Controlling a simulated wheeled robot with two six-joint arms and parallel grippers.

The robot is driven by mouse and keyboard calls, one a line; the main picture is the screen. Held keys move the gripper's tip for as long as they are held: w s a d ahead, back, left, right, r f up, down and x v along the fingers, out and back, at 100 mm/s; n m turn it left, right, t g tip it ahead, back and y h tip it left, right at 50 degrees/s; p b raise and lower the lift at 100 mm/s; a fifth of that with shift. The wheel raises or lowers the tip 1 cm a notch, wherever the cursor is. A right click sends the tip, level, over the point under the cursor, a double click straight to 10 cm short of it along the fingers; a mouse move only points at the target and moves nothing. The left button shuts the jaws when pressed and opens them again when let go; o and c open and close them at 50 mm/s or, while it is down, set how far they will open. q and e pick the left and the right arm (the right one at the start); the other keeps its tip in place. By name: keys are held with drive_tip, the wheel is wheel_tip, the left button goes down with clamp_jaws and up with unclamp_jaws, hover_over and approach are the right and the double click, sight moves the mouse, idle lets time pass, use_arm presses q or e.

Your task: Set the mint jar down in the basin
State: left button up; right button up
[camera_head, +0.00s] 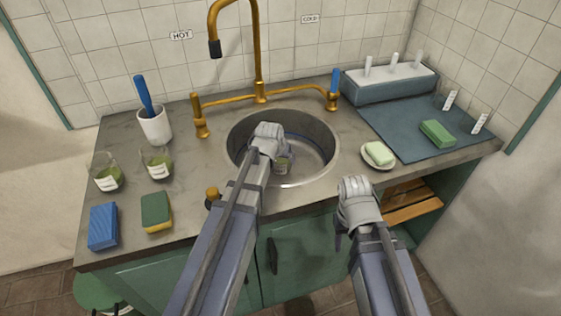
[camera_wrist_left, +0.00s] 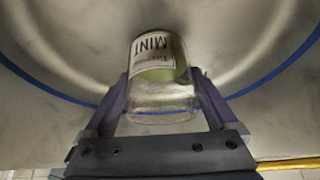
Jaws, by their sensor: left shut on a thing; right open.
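The mint jar (camera_wrist_left: 160,75) is clear glass with a white label reading MINT and green contents. My left gripper (camera_wrist_left: 160,108) is shut around its sides in the left wrist view. In the head view the jar (camera_head: 283,165) shows partly behind my left gripper (camera_head: 268,140), inside the rim of the round steel basin (camera_head: 318,172). The basin's curved wall and a blue line around it also show in the wrist view. I cannot tell whether the jar touches the basin's bottom. My right gripper (camera_head: 356,188) is empty and open in front of the counter's edge, right of the basin.
A brass faucet (camera_head: 258,60) rises behind the basin. Two glass jars (camera_head: 108,172) (camera_head: 158,163), a blue sponge (camera_head: 103,226) and a green-yellow sponge (camera_head: 156,212) lie on the left. A soap dish (camera_head: 378,163) and dark mat (camera_head: 400,135) are on the right.

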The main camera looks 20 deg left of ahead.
use_arm(q)
drive_tip(key=shift+f, duration=0.2)
drive_tip(key=o, duration=1.2)
drive_tip(key=shift+r, duration=0.1)
drive_tip(key=shift+r, duration=0.1)
drive_tip(key=shift+r, duration=0.2)
drive_tip(key=p+v, duration=1)
drive_tip(key=v, duration=0.1)
drive_tip(key=shift+s+r, duration=0.25)
drive_tip(key=shift+r, duration=0.05)
